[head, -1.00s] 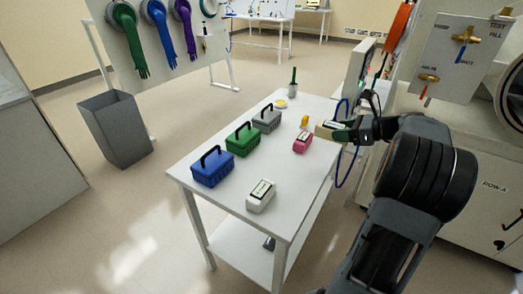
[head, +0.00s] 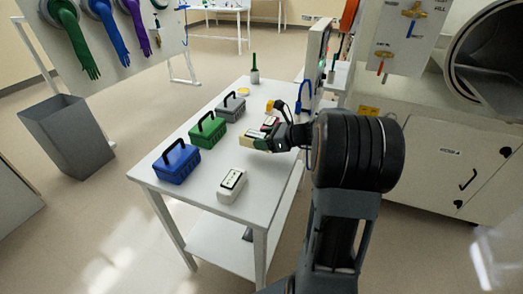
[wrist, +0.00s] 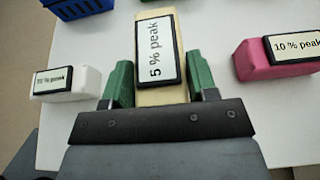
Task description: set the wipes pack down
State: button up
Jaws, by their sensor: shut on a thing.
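The cream-yellow wipes pack (head: 256,143) with a dark-framed label is in my gripper. In the wrist view the pack (wrist: 157,95) reads "5 % peak" and points away from my palm. My gripper (wrist: 155,85) is shut on it, with a green finger on each side. In the head view my gripper (head: 272,141) is over the white table (head: 205,205), near its right edge. The pack hides part of the pink pack behind it. The gap under the pack cannot be told exactly.
A white pack (head: 232,185) stands nearer and a pink pack (head: 270,123) just behind. Blue (head: 177,165), green (head: 207,132) and grey (head: 230,107) boxes line the left side. Bare table shows between the white pack and the boxes. A machine with cabinets stands right.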

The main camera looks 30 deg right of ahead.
jog(key=shift+a+f, duration=0.35)
jog(key=shift+f, duration=0.1)
jog(key=shift+w+a+f+b, duration=0.1)
jog(key=shift+f+b, duration=0.35)
jog(key=shift+f, duration=1.1)
jog(key=shift+f, duration=0.1)
jog(key=shift+f, duration=0.15)
jog(key=o, duration=1)
